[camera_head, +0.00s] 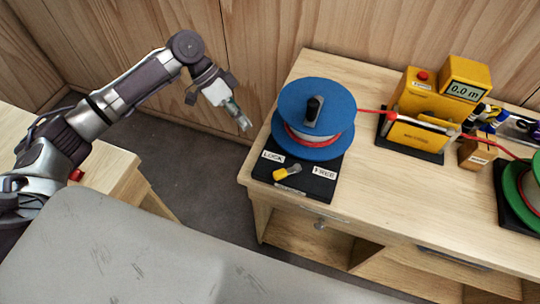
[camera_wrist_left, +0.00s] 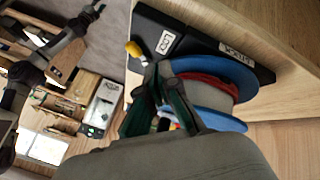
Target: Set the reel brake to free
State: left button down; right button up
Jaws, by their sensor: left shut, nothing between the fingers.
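The reel brake is a small lever with a yellow knob (camera_head: 281,174) on the black base (camera_head: 318,187) of a blue reel (camera_head: 328,92). Its yellow end points left, on the side of the LOCK label (camera_head: 272,156); the FREE label (camera_head: 325,172) is to its right. In the left wrist view the yellow knob (camera_wrist_left: 133,49) sits beside the LOCK label (camera_wrist_left: 166,42). My left gripper (camera_head: 244,124) is shut and empty, in the air left of the reel and apart from the lever. My right gripper is not in view.
A red rope runs from the blue reel to a yellow meter (camera_head: 462,80) reading 0.0 m, then towards a green reel (camera_head: 532,190) at the right. The wooden table (camera_head: 375,207) has bare room in front of the meter. A grey padded surface (camera_head: 130,255) fills the lower left.

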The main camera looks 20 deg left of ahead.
pick_arm(q)
jog(key=p, duration=0.3)
send_near(271, 167)
jog(key=d+f, duration=0.1)
jog(key=w+d+f, duration=0.1)
jog(key=d+f, duration=0.1)
jog(key=shift+w+f, duration=0.4)
jog(key=shift+s+d+f+p, duration=0.1)
jog(key=shift+s+d+p, duration=1.1)
jog(key=shift+s+d+f, duration=0.1)
jog(key=shift+s+d, duration=0.15)
jog(key=shift+s, duration=0.05)
jog(key=shift+f, duration=0.1)
